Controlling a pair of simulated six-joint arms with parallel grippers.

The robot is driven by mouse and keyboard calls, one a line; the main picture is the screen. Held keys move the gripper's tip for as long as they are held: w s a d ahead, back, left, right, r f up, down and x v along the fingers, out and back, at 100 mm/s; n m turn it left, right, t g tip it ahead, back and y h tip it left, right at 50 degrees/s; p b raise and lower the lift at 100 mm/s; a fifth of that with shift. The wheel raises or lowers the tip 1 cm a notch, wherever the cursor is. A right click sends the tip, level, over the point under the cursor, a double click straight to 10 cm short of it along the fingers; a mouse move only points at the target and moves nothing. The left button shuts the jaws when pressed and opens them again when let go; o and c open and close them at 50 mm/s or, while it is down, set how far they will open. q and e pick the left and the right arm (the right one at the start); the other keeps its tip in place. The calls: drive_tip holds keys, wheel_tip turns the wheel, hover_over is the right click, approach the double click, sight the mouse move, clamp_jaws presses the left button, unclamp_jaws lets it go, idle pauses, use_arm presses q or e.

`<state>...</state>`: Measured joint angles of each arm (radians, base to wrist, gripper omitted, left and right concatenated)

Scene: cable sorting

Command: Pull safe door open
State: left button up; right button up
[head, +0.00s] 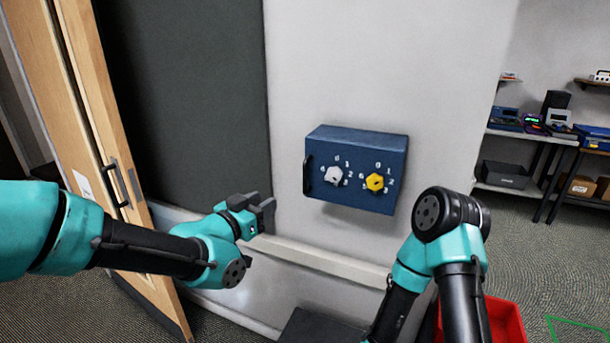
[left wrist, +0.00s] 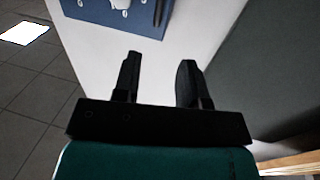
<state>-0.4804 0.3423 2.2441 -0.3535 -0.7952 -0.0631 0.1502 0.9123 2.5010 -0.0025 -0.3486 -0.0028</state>
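The blue safe (head: 352,150) is fixed on the white wall, and its door looks shut. A dark upright handle (head: 307,174) is on the left side of its front. A white knob (head: 333,176) and a yellow knob (head: 375,182) sit on the door among white numbers. My left gripper (head: 268,212) is to the left of and below the safe, apart from the handle. In the left wrist view its two fingers (left wrist: 158,80) are spread with nothing between them, and the safe (left wrist: 110,14) with part of its handle (left wrist: 159,12) shows at the top. My right gripper is out of sight.
A wooden door (head: 88,120) with a dark handle stands at the left. A red bin (head: 507,318) is on the floor at lower right. Shelves with devices (head: 540,122) stand at far right. The wall around the safe is clear.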

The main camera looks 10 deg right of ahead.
sight(304, 175)
use_arm(q)
drive_tip(key=shift+w+d+r, duration=0.1)
drive_tip(key=shift+d, duration=0.05)
drive_tip(key=x, duration=1.7)
drive_tip(key=shift+c, duration=0.4)
clamp_jaws()
